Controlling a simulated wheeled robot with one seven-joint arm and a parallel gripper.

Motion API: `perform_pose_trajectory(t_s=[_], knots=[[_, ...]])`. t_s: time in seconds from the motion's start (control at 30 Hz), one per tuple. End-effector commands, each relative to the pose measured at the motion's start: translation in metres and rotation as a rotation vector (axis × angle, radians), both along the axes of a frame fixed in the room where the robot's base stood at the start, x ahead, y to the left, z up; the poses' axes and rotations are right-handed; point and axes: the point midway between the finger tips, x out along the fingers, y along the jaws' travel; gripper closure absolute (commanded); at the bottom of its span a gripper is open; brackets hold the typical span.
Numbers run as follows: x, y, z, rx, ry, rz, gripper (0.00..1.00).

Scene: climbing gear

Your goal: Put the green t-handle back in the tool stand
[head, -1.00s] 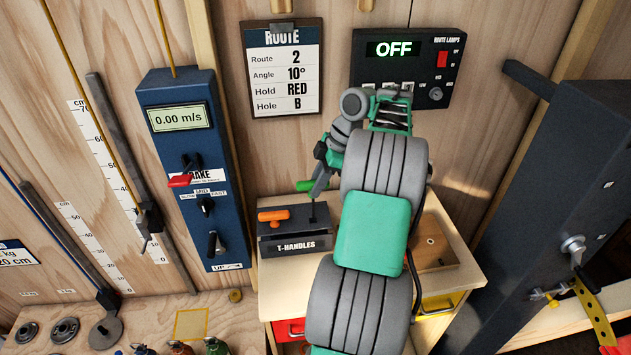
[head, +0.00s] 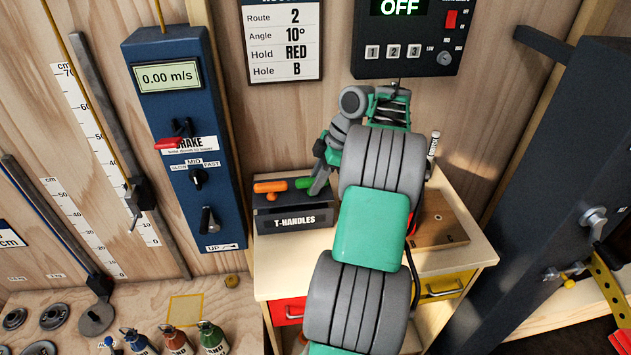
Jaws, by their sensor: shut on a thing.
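The tool stand (head: 263,221) is a dark block labelled T-HANDLES on top of the small wooden cabinet. An orange t-handle (head: 270,187) stands in its left part. The green t-handle's grip (head: 304,183) is at the stand's right part, about level with the orange one. My gripper (head: 317,187) is shut on the green t-handle, its fingers pointing down at the grip's right end. The green handle's shaft is not visible now, so I cannot tell how deep it sits in the stand. My own arm hides the area to the right.
A wooden block (head: 440,228) lies on the cabinet top (head: 478,252), right of my arm. The blue brake panel (head: 190,120) is on the wall at left. The lamp box (head: 409,40) is above my gripper. Several small bottles (head: 172,340) stand at lower left.

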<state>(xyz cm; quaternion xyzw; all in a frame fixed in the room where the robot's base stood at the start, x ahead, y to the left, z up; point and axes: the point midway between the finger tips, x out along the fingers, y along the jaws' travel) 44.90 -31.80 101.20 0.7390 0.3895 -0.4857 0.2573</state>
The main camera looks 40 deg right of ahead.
Motion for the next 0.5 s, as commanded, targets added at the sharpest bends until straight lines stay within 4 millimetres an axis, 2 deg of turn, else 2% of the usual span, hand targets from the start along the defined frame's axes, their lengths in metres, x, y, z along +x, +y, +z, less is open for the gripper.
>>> perform_pose_trajectory(t_s=[0.13, 0.17, 0.43, 0.5], knots=[[0.0001, -0.0001, 0.0011, -0.001, -0.001, 0.000, 1.00], [0.0001, -0.0001, 0.0011, 0.000, 0.000, 0.000, 0.78], [0.0000, 0.0000, 0.0008, 0.000, 0.000, 0.000, 0.56], [0.0000, 0.0000, 0.0008, 0.000, 0.000, 0.000, 0.53]])
